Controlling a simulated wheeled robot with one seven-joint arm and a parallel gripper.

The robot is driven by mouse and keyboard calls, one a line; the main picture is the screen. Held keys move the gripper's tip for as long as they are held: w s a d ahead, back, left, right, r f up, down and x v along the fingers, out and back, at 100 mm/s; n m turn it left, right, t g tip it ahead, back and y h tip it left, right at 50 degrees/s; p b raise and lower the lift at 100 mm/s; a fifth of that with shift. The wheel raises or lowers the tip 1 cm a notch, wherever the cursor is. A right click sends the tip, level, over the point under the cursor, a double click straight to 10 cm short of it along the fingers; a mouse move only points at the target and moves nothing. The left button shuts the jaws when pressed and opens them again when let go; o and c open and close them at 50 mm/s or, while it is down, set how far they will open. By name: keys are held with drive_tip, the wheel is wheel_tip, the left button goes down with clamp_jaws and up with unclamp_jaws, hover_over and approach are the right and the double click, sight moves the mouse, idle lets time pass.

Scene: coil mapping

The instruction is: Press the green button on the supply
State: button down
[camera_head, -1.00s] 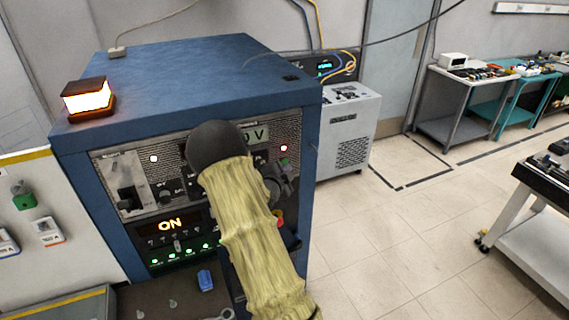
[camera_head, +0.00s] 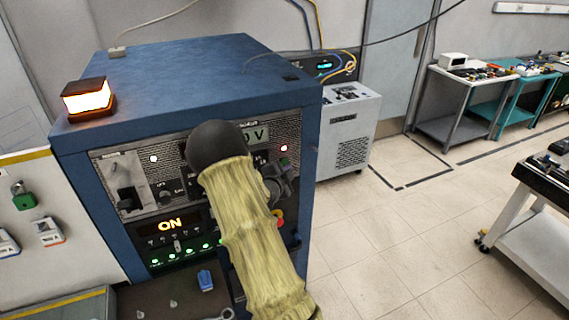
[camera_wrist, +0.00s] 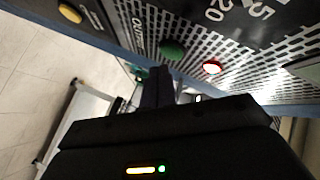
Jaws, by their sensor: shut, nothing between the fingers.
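The power supply is a blue cabinet (camera_head: 190,75) with a grey front panel, a lit "ON" display and several small lights. In the wrist view its green button (camera_wrist: 172,49) sits on the perforated panel, left of a lit red one (camera_wrist: 212,67). My gripper (camera_wrist: 157,72) is shut and empty, its dark fingertips just below the green button in the picture. I cannot tell whether they touch it. In the head view my sleeved arm covers part of the panel, and I cannot make out the green button there.
A lit orange-white lamp (camera_head: 88,98) stands on the cabinet top. A yellow button (camera_wrist: 69,13) is on the panel in the wrist view. A grey unit (camera_head: 350,130) stands right of the cabinet. The tiled floor to the right is clear up to a white cart (camera_head: 540,235).

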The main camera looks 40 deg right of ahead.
drive_tip(key=shift+w, duration=0.1)
drive_tip(key=shift+w+d+b, duration=0.1)
drive_tip(key=shift+w+b, duration=0.2)
drive_tip(key=shift+b, duration=0.15)
drive_tip(key=shift+w+d, duration=0.1)
drive_tip(key=shift+w, duration=0.25)
idle(0.8)
drive_tip(key=shift+s+a+b, duration=0.2)
drive_tip(key=shift+s+b, duration=0.55)
drive_tip(key=shift+b, duration=0.05)
drive_tip(key=s+b, duration=0.1)
drive_tip(key=s, duration=0.1)
drive_tip(key=s+a+b, duration=0.1)
drive_tip(key=s+b, duration=0.1)
drive_tip(key=s, duration=0.1)
drive_tip(key=shift+a, duration=0.1)
idle(0.5)
